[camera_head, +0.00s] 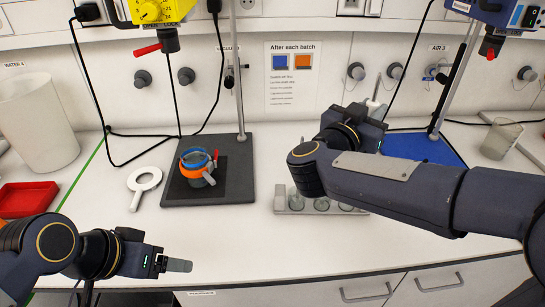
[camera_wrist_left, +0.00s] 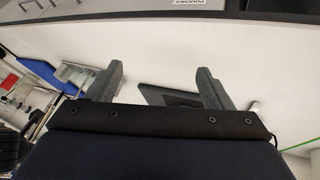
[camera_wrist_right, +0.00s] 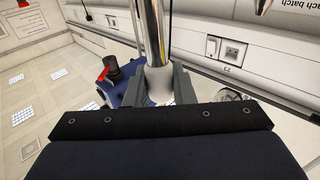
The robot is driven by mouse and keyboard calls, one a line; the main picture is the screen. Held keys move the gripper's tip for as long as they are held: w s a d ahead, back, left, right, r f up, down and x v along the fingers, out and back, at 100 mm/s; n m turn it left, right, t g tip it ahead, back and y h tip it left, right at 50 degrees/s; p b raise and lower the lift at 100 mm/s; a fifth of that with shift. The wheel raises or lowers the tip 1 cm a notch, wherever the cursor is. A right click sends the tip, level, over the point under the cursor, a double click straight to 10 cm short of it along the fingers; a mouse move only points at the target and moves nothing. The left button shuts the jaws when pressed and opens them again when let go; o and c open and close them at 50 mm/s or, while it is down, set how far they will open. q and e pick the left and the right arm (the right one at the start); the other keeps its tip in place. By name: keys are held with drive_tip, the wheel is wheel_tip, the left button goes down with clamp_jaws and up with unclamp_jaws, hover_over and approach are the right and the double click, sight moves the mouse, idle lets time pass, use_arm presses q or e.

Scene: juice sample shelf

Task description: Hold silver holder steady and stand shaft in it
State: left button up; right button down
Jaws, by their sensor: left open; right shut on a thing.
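In the head view my right forearm and wrist hide most of that gripper, and only a pale upper bit of the shaft (camera_head: 375,108) shows beyond the wrist. A silver-grey holder (camera_head: 295,210) with several round glassy openings or vessels lies on the bench below my right arm, which partly hides it. My left gripper (camera_head: 178,265) is open and empty near the bench's front edge, left of the holder. Its parted fingers show in the left wrist view (camera_wrist_left: 158,90).
A dark board (camera_head: 235,160) carries a vessel with blue and orange rings (camera_head: 197,167). A red tray (camera_head: 28,199) and white bin (camera_head: 40,120) stand at left, a blue mat (camera_head: 425,148) and beaker (camera_head: 502,140) at right. The front middle is clear.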

use_arm(q)
drive_tip(key=w+d+r+m+g, duration=0.1)
drive_tip(key=w+d+r+m, duration=0.1)
drive_tip(key=w+r+m, duration=0.3)
drive_tip(key=m+g, duration=0.4)
drive_tip(key=m, duration=0.7)
approach(279, 190)
drive_tip(key=shift+m+h, duration=0.3)
drive_tip(key=x, duration=1.3)
drive_tip(key=shift+w+a, duration=0.1)
drive_tip(key=shift+a, duration=0.2)
